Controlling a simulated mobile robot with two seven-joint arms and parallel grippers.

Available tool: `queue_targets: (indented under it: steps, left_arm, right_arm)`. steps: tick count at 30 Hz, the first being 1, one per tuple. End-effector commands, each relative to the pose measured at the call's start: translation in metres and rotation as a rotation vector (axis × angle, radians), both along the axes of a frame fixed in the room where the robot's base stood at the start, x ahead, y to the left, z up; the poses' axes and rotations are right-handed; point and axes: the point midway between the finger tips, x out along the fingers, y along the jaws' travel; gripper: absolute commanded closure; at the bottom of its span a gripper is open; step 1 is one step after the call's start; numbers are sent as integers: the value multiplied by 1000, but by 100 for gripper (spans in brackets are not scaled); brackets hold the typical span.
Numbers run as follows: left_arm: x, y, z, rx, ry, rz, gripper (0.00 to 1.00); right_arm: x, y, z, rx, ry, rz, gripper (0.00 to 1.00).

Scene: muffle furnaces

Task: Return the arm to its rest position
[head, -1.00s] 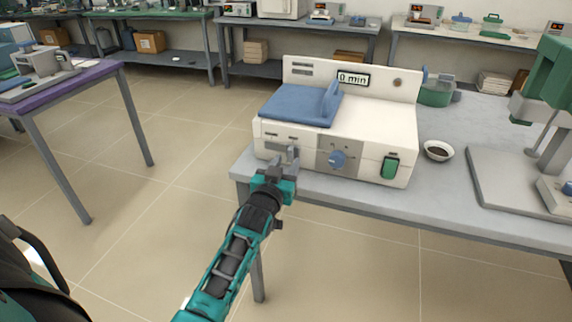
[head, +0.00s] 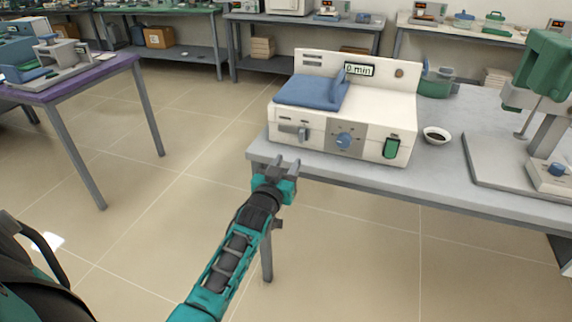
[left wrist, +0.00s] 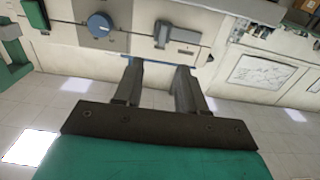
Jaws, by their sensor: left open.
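My left gripper (head: 284,168) is in front of the near left edge of the grey table (head: 470,213), with its arm coming up from the bottom. Its two fingers are apart and empty in the left wrist view (left wrist: 157,75). The white furnace (head: 378,104) stands on the table beyond the gripper. The display (head: 359,69) reads "0 min". The gripper is apart from the furnace front. My right gripper is not in view.
A white bowl (head: 436,136) with dark contents and a green stand device (head: 548,75) are right of the furnace. A purple-topped table (head: 110,73) with equipment stands at left. Open tiled floor (head: 185,135) lies between the tables.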

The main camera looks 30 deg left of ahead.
Motion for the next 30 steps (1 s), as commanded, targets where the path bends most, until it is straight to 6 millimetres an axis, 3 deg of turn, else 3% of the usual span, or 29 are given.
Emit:
queue_targets:
  steps: [17,20,23,30]
  left_arm:
    - [-5,-3,-5,6,17,-8,60]
    - [-25,-15,-20,21,73,-39,60]
    - [-61,-37,-45,42,172,-98,60]
    - [-176,-109,-96,52,440,-283,60]
  right_arm:
    - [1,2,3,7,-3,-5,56]
    - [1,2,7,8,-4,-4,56]
    - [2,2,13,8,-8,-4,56]
    - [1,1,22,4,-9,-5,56]
